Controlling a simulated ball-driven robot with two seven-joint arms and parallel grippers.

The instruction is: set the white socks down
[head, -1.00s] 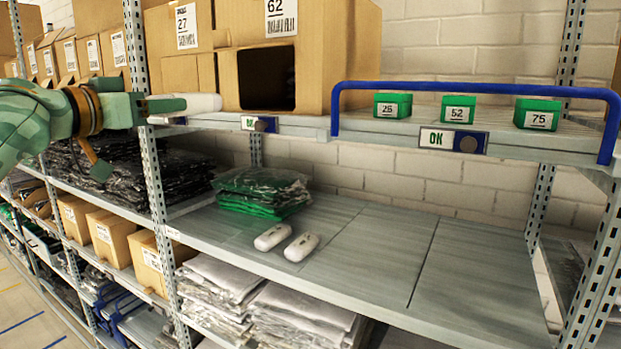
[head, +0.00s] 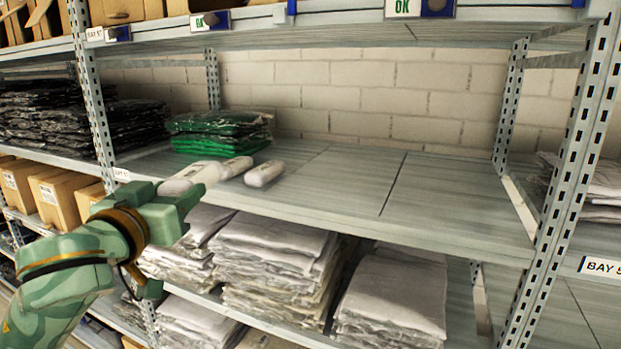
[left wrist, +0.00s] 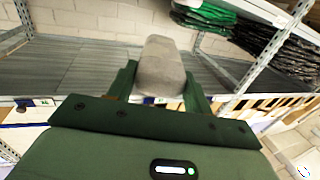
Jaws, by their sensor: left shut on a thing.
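My left gripper (head: 180,196) is shut on a rolled pair of white socks (head: 188,177) at the front edge of the middle shelf (head: 335,190). In the left wrist view the held socks (left wrist: 160,66) stick out between the two fingers (left wrist: 160,88), pointing toward the shelf. Two more white sock rolls, one (head: 237,166) partly behind the held one and another (head: 264,174) to its right, lie on the shelf. I cannot tell whether the held socks touch the shelf. My right gripper is out of view.
Green bagged garments (head: 218,132) lie behind the socks. An upright post (head: 93,100) stands to the left, with dark bagged garments (head: 40,120) beyond it. The shelf's middle and right are bare. Bagged light garments (head: 270,255) fill the shelf below.

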